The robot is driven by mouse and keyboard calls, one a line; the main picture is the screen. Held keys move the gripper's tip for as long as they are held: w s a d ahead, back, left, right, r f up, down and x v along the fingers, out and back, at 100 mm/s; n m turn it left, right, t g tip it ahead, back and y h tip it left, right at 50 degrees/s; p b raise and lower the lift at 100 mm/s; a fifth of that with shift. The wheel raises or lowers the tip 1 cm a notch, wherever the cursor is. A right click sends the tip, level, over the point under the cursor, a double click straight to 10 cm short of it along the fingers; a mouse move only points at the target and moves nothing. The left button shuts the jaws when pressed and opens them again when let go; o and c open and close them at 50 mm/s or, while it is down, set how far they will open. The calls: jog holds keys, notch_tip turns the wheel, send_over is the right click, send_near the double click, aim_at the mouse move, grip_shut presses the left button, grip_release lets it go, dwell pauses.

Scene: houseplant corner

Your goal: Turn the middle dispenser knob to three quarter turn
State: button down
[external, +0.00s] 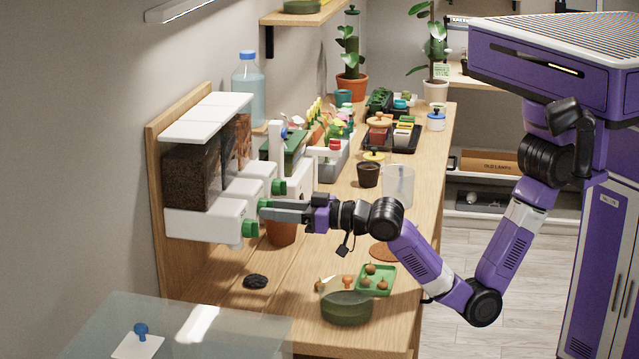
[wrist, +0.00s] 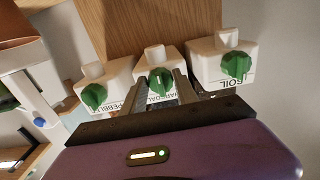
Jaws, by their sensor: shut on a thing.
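The dispenser (external: 205,222) is a row of three white units on a wooden backboard, each with a green knob. In the wrist view the middle knob (wrist: 160,82) sits between my fingers, with a pale mark on its face. The left knob (wrist: 94,96) is over a label reading PEBBL, the right knob (wrist: 236,65) over SOIL. The middle label is partly hidden by my fingers. My gripper (external: 270,209) reaches in from the right, level, and is shut on the middle knob. It also shows in the wrist view (wrist: 162,86). The knob's exact angle is hard to tell.
A terracotta pot (external: 282,232) stands under my gripper. A dark green bowl (external: 346,308), a green tray (external: 376,280) and a clear cup (external: 398,186) stand on the wooden bench. A dark lump (external: 255,282) lies below the dispenser. Plants crowd the back.

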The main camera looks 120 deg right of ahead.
jog(key=shift+f, duration=0.15)
jog(key=c, duration=1)
grip_release()
jog(key=shift+o, duration=0.2)
jog(key=shift+a, duration=0.1)
jog(key=v, duration=0.7)
jog(key=shift+s+a, duration=0.2)
jog(key=shift+s, duration=0.1)
